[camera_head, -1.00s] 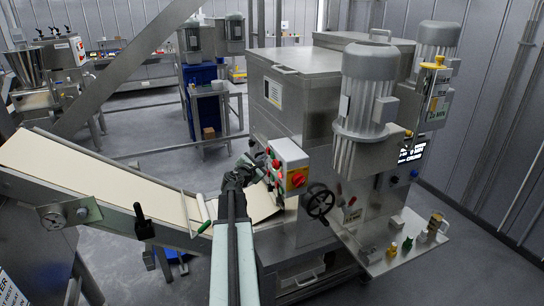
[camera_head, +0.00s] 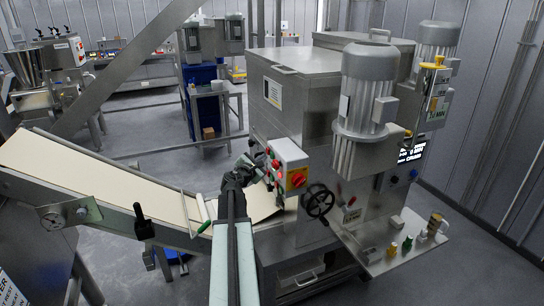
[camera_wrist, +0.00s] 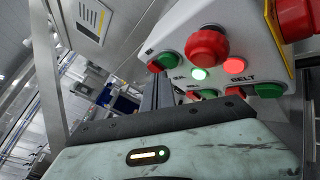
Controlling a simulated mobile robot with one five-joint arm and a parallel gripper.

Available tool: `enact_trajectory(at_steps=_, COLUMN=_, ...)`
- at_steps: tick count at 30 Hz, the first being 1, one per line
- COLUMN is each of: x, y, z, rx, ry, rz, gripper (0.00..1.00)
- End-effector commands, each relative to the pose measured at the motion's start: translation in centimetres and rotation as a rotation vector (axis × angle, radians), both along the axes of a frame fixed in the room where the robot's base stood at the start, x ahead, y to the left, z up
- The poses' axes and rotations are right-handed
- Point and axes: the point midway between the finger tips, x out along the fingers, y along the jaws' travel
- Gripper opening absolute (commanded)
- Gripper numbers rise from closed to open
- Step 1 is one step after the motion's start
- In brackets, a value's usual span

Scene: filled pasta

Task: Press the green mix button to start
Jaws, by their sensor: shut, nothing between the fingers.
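The control box (camera_head: 289,159) is pale grey with red and green controls and sits on the side of the steel machine. A green button (camera_wrist: 163,61) is at the left, and another green button (camera_wrist: 268,90) is under the word BELT. The mix label cannot be read clearly. My gripper (camera_head: 262,157) is shut and empty, close to the left of the box. Its fingers (camera_wrist: 156,88) hide part of the lower button row; contact cannot be told.
A cream conveyor belt (camera_head: 95,178) slopes down from the left beneath my arm. A black handwheel (camera_head: 319,201) is below the box. A yellow-backed red switch (camera_head: 297,179) is on the box's right face. A shelf (camera_head: 385,262) with small bottles juts out at right.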

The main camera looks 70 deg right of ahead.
Motion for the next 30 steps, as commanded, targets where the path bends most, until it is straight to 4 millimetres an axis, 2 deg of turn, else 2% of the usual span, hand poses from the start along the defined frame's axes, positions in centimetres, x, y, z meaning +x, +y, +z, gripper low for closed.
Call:
enact_trajectory(at_steps=21, x=0.01, y=0.00, z=0.01, rx=0.000, ry=0.000, rz=0.000, gripper=0.00)
enact_trajectory(at_steps=30, x=-0.71, y=-0.54, z=0.02, rx=0.000, ry=-0.001, rz=0.000, gripper=0.00)
